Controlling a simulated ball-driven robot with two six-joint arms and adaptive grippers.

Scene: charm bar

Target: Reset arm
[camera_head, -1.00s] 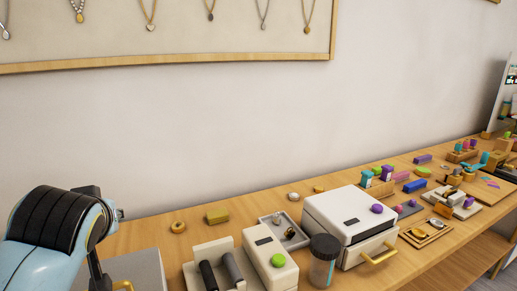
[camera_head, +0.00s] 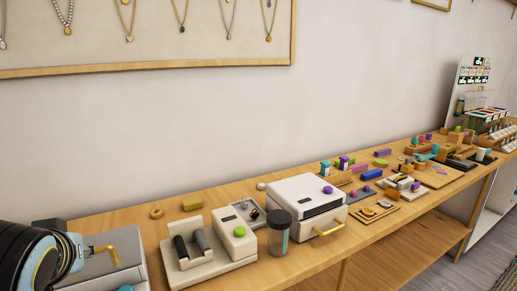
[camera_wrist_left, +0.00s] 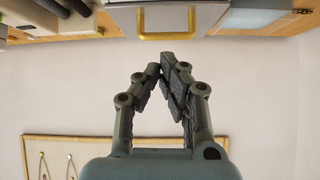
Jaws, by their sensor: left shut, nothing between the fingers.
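My left gripper (camera_wrist_left: 164,72) shows in the left wrist view, with its fingertips drawn together and nothing between them. That view is upside down, with the bench along the top and the wall below. The fingers point toward a gold handle (camera_wrist_left: 165,36) but appear apart from it. In the head view my left arm (camera_head: 35,262) enters at the lower left, in front of a grey box; its fingers cannot be made out there. My right arm is not in view.
A long wooden bench (camera_head: 350,245) runs along the wall. On it are a grey box with a gold handle (camera_head: 103,252), a two-roller device (camera_head: 190,255), a dark-lidded jar (camera_head: 279,232) and a white box with a purple knob (camera_head: 300,192). Several small coloured pieces lie farther right.

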